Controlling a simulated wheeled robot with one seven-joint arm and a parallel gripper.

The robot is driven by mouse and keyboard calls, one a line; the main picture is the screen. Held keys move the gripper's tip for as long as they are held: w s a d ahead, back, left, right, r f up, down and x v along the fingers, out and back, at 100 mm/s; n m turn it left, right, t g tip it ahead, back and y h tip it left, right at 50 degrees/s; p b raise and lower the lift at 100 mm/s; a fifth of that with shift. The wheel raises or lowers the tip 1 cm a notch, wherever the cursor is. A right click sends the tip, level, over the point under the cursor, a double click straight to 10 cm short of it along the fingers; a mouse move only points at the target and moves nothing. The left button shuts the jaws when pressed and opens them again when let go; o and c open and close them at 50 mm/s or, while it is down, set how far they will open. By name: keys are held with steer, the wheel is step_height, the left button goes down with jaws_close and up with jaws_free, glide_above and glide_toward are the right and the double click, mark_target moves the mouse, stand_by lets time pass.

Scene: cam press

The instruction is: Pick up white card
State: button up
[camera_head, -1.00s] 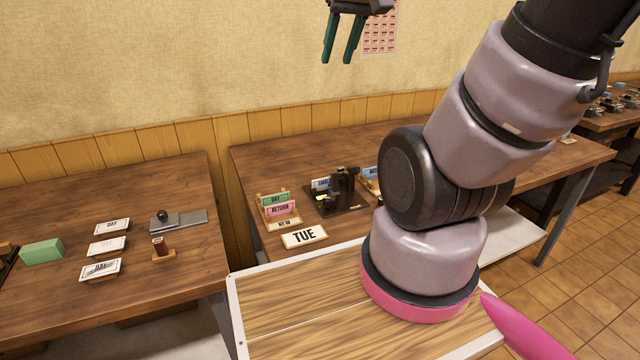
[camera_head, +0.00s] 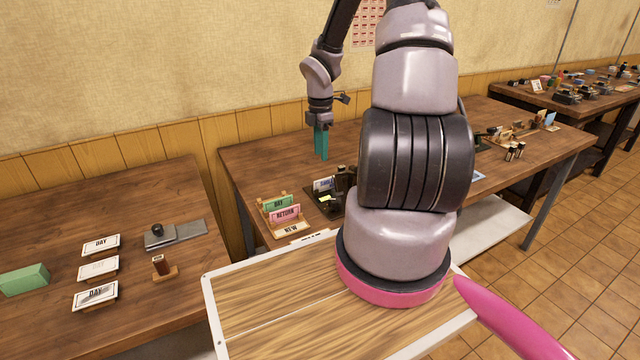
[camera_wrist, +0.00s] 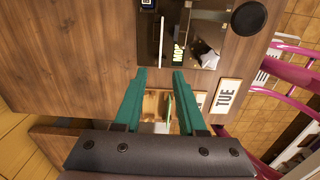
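A white card marked NEW (camera_head: 291,229) sits at the front of a wooden rack (camera_head: 268,219) on the middle table, in front of a pink RETURN card (camera_head: 286,214) and a green card (camera_head: 280,203). In the wrist view, part of a white card (camera_wrist: 201,99) shows beside my right finger, which partly hides the rack. My gripper (camera_head: 321,156) is above the table, behind the rack and apart from it. In the wrist view, my gripper (camera_wrist: 165,73) has its green fingers spread with nothing held between them.
A dark stamping device (camera_head: 342,181) stands right of the rack. The TUE sign (camera_wrist: 228,97) lies near the rack. The left table holds several white DAY cards (camera_head: 95,295), a green block (camera_head: 24,280) and a grey plate (camera_head: 186,232). My arm hides part of the middle table.

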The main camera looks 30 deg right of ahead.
glide_above(320, 182)
steer(key=f, duration=0.6)
steer(key=shift+w+d, duration=0.1)
steer(key=shift+w, duration=0.1)
step_height(320, 182, down, 6)
steer(key=shift+s+r, duration=0.1)
steer(key=shift+r, duration=0.1)
jaws_close()
